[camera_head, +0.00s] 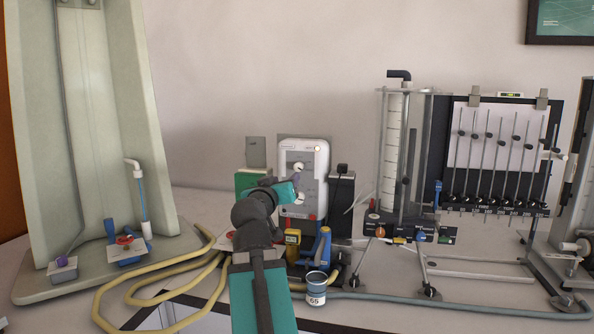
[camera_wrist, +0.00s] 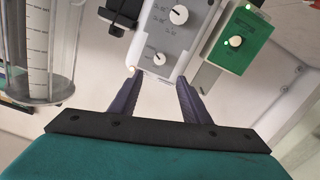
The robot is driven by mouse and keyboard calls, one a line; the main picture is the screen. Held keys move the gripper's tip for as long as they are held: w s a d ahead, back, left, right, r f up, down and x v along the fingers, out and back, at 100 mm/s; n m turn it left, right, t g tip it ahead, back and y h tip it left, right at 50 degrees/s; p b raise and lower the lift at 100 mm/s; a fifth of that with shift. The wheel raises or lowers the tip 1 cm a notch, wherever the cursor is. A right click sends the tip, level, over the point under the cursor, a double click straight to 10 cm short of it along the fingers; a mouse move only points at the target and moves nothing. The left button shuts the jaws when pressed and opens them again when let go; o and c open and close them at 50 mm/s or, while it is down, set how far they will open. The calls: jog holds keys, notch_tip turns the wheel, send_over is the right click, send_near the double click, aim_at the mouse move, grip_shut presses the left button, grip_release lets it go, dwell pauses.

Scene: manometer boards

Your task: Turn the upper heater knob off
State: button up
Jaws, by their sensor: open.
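The heater unit (camera_head: 312,190) is a white and grey box at the back of the bench, with an orange lamp at its top right. Its upper heater knob (camera_head: 299,167) is a small white dial; a lower white knob (camera_head: 299,198) sits beneath it. The wrist view is turned over, so the upper knob (camera_wrist: 158,59) shows nearer the fingers and the larger lower knob (camera_wrist: 179,15) farther off. My gripper (camera_wrist: 159,77) is open and empty, its dark fingertips apart on either side of the upper knob's line, seemingly short of it. The knob's setting is too small to read.
A green box (camera_head: 246,181) stands left of the heater and a dark box (camera_head: 341,205) right of it. A manometer board (camera_head: 490,150) stands at right.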

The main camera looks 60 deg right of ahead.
aim_at(298, 167)
jog(key=shift+d+r+p, duration=0.1)
jog(key=shift+d+p, duration=0.05)
jog(key=shift+p, duration=0.15)
jog(key=p+x, duration=0.2)
jog(key=p, duration=0.2)
jog(key=shift+d+p, duration=0.15)
jog(key=shift+p, duration=0.25)
jog(key=shift+p+x, duration=1.75)
jog(key=shift+x, duration=3.85)
